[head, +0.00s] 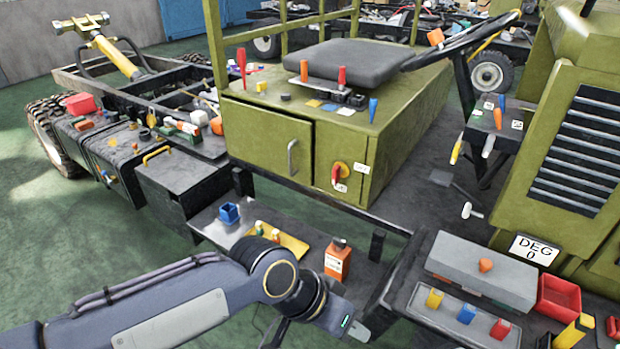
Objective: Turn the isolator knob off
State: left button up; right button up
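The isolator knob (336,176) is a red handle on a round yellow plate (343,169). It sits on the front face of the olive-green seat box (262,150), right of the door handle. Its red handle looks roughly upright. Small white labels (361,168) are beside and below it; their text is too small to read. My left arm comes in from the lower left, and my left gripper (345,326) is low at the bottom edge, well below the knob and apart from it. Its fingers are mostly hidden or cut off. My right gripper is not in view.
An orange bottle (337,262), a blue cup (229,213) and a yellow tray (292,244) sit on the low shelf below the knob. A grey box (480,272) and a red bin (558,298) stand at the lower right. Space directly before the knob looks clear.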

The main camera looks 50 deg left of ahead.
aim_at(336, 170)
jog(key=j+u, duration=0.1)
jog(key=u, duration=1.35)
jog(key=i+j+u, duration=0.1)
jog(key=i+j, duration=0.15)
jog(key=i, duration=0.15)
jog(key=i+j, duration=0.25)
jog(key=i+u, duration=0.05)
jog(key=i, duration=0.05)
